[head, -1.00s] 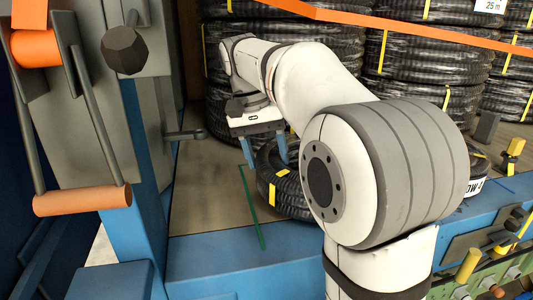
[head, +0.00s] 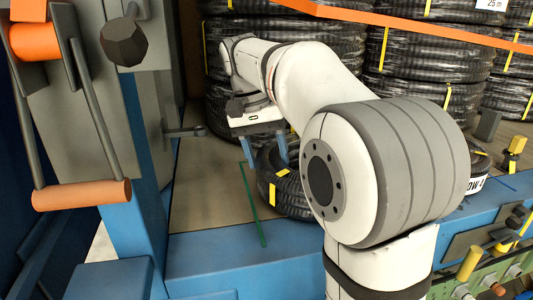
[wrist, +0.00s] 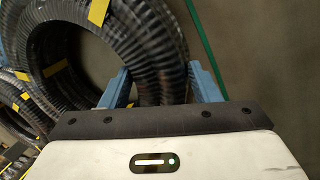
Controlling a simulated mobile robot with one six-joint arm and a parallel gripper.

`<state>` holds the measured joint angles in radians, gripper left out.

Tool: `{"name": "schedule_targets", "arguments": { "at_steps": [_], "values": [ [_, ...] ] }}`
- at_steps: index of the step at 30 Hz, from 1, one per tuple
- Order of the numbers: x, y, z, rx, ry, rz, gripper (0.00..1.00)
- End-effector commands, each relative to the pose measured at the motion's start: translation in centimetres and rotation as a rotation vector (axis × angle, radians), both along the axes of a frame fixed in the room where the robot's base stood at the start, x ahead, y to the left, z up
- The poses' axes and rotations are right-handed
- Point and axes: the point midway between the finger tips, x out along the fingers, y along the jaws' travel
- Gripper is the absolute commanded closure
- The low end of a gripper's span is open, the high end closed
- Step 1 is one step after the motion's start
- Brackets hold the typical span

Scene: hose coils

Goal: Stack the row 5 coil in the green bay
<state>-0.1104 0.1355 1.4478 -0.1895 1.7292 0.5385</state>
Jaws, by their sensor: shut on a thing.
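A black ribbed hose coil (head: 291,195) with yellow bands lies on the floor of the bay, partly hidden behind my arm in the head view. In the wrist view the coil (wrist: 150,35) fills the upper left. A green line (head: 252,203) runs on the floor just left of the coil. No row label on this coil can be read.
Tall stacks of black coils (head: 430,62) stand behind, with an orange strip (head: 400,25) across them. Another coil's label (head: 476,184) ends in "OW 4". A blue rail (head: 240,262) edges the front. A grey post with an orange-handled lever (head: 82,195) stands at left.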

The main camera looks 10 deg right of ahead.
Motion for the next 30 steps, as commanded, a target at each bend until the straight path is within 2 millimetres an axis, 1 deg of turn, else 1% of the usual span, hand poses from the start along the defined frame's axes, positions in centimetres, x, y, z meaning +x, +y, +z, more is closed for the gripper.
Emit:
{"name": "schedule_targets", "arguments": {
  "at_steps": [25, 26, 30],
  "values": [
    [-0.04, -0.16, -0.55, -0.003, 0.000, -0.002, 1.00],
    [-0.03, -0.17, -0.56, -0.003, 0.000, -0.002, 0.43],
    [-0.02, -0.15, -0.60, -0.001, 0.000, -0.002, 0.32]
  ]
}}
